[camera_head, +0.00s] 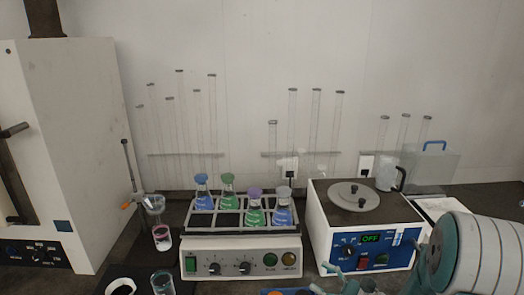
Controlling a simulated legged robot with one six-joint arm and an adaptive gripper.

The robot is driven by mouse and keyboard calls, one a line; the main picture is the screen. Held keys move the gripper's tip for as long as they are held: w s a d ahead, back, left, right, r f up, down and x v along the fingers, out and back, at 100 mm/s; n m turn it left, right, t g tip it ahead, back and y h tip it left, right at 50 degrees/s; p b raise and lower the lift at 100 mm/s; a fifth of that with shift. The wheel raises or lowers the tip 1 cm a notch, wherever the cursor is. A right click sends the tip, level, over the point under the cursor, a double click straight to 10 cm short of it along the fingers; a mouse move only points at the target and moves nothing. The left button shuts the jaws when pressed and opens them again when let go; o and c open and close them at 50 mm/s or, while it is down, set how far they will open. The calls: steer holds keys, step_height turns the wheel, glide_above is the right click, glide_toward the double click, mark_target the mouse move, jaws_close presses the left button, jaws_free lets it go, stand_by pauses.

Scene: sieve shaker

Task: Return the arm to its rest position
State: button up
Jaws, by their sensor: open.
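My arm shows at the lower right as a large white ribbed cylinder with a teal joint (432,262). Teal parts at the bottom edge, left of this joint, look like my gripper (346,281), open and cut off by the frame. I see nothing held between these parts. They are in front of a white device with a round grey lid (354,196) and a display reading OFF. I cannot tell whether they touch anything.
A white shaker (240,262) carries several flasks with coloured liquid in its rack. Glass beakers (162,236) stand to its left, beside a tall white cabinet (75,140). Glass tubes (290,125) line the back wall. A clear box (430,168) is at the back right.

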steer(key=s+a+r+n+g+h, duration=0.2)
steer(key=s+a+n+g+h, duration=0.15)
steer(key=s+n+g, duration=0.35)
steer(key=s+a+r+n+g+h, duration=0.35)
steer(key=s+a+n, duration=0.2)
steer(key=s, duration=0.25)
steer(key=s+d+r+n+t+h, duration=0.5)
steer(key=d+n+h, duration=0.3)
steer(key=d+h, duration=0.1)
steer(key=shift+s+d+r, duration=0.15)
steer(key=shift+s+d, duration=0.15)
steer(key=shift+d, duration=0.05)
